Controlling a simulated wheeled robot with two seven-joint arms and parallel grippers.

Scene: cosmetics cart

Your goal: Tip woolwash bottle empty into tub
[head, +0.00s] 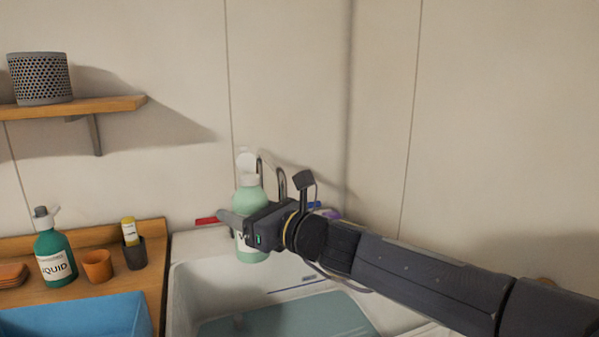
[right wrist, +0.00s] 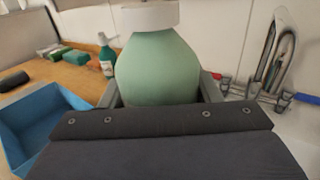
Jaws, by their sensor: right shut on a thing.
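A pale green bottle (head: 249,190) with a white cap stands upright in the grip of my right gripper (head: 240,222), over the back of the white sink. In the right wrist view the bottle (right wrist: 157,62) fills the space between the two fingers, which close on its sides. The lower part of its label is mostly covered by the gripper. A blue tub (head: 78,318) sits at the lower left on the wooden counter; it also shows in the right wrist view (right wrist: 30,140). My left gripper is not in view.
A sink basin (head: 180,290) with a tap (head: 281,180) lies under the arm. A dark green LIQUID bottle (head: 54,250), an orange cup (head: 97,266) and a dark cup with a yellow item stand behind the tub. A shelf (head: 110,106) hangs above left.

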